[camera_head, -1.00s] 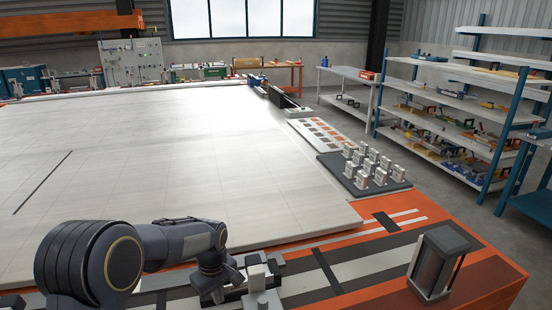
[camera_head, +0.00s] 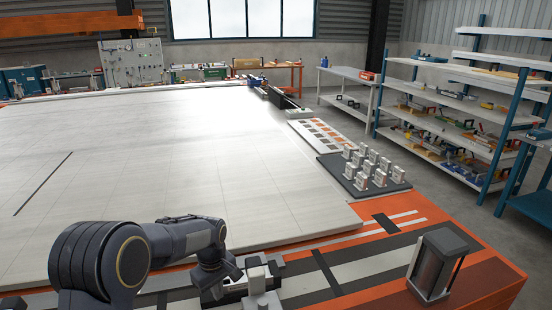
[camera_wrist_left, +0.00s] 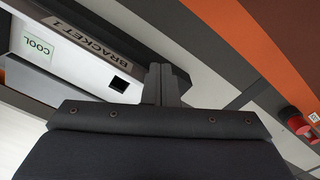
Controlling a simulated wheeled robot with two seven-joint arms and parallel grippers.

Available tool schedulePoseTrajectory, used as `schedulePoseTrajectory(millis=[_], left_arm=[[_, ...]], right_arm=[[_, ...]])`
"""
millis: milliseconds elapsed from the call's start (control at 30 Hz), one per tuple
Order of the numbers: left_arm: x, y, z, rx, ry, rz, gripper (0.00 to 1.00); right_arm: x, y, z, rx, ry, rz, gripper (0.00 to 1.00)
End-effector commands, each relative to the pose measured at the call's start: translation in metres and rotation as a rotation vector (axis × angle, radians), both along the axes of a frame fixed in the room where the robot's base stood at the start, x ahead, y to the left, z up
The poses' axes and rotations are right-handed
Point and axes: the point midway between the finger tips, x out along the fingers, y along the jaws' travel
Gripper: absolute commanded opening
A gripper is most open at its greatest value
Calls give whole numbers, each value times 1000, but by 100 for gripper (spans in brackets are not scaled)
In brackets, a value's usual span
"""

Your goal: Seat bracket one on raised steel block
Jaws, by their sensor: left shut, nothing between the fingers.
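My left gripper (camera_head: 220,291) is low at the near edge of the bench; its fingertips are hard to make out there. In the left wrist view its fingers (camera_wrist_left: 162,84) are shut together and empty.
A large pale panel (camera_head: 150,150) fills the bench. A dark tray (camera_head: 345,178) of several small metal pieces sits at its right. A dark-topped upright fixture (camera_head: 436,265) stands at the near right on the striped orange surface. A red knob (camera_wrist_left: 290,114) shows in the wrist view.

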Motion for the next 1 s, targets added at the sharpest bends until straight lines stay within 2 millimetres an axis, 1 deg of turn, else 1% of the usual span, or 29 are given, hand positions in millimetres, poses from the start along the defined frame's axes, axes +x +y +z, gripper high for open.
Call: schedulePoseTrajectory(millis=[233,567,767,1000], left_arm=[[6,2,1,1,-4,0,0],[7,3,1,3,-8,3,0],[2,2,1,4,-9,3,0],[-9,-2,1,2,-6,1,0]], right_arm=[[0,0,2,0,0,0,27],[0,0,1,0,0,0,27],[0,0,0,0,0,0,27],[0,0,-2,0,0,0,27]])
